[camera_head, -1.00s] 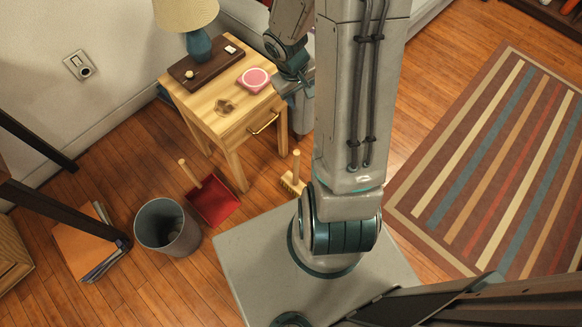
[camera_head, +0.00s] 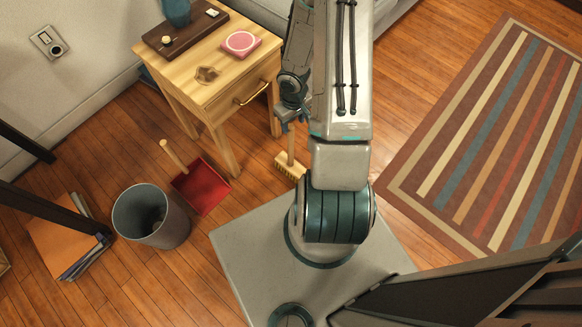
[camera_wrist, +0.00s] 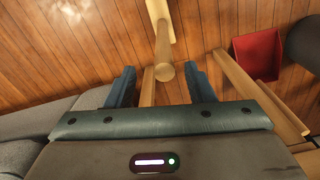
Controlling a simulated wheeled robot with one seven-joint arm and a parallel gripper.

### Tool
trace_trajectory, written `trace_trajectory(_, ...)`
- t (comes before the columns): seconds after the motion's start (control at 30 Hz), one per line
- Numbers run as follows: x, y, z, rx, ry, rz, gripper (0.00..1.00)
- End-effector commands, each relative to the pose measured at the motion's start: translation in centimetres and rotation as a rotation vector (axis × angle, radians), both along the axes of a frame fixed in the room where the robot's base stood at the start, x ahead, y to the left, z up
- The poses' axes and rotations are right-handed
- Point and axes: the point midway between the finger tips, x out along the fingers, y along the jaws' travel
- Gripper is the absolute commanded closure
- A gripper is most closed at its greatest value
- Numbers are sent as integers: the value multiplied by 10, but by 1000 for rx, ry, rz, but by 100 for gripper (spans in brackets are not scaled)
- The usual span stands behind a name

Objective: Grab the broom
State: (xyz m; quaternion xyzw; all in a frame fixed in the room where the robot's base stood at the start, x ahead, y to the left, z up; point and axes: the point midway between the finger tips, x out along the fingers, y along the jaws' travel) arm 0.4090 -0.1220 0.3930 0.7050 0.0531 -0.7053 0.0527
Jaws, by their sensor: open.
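The broom (camera_head: 290,165) is a small brush with pale bristles and an upright wooden handle. It stands on the wood floor beside my base, near the nightstand. My gripper (camera_head: 290,114) is above it, at the top of its handle. In the wrist view the broom handle (camera_wrist: 161,40) points up toward the camera. Its round end appears between the two blue fingers of my gripper (camera_wrist: 160,74), which are apart and empty. I cannot tell whether the handle end is at fingertip depth. My arm hides part of the area right of the broom.
A wooden nightstand (camera_head: 222,105) stands close behind the broom; its legs are near my gripper. A red dustpan (camera_head: 203,188) and a grey bin (camera_head: 150,222) are to the left. A striped rug (camera_head: 500,130) lies to the right.

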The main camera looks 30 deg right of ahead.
Motion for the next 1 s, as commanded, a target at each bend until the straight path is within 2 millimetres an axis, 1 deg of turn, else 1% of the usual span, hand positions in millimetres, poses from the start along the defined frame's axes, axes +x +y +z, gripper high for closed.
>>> trace_trajectory(0.03, 0, 0, -8, 0, 0, 2, 51)
trace_trajectory(0.17, 1, 0, -14, 0, -1, 0, 51)
trace_trajectory(0.27, 2, 2, -23, 0, -1, 3, 51)
trace_trajectory(0.4, 6, 6, -45, 1, 1, 2, 51)
trace_trajectory(0.53, 7, 6, -59, 0, 1, 1, 51)
trace_trajectory(0.63, 7, 6, -64, -1, 1, 1, 51)
trace_trajectory(0.87, 7, 6, -63, -1, 0, 0, 51)
trace_trajectory(0.9, 7, 6, -63, -1, 0, 0, 54)
trace_trajectory(0.97, 7, 6, -63, -1, 0, 0, 71)
trace_trajectory(1.0, 7, 6, -63, -1, 0, 0, 82)
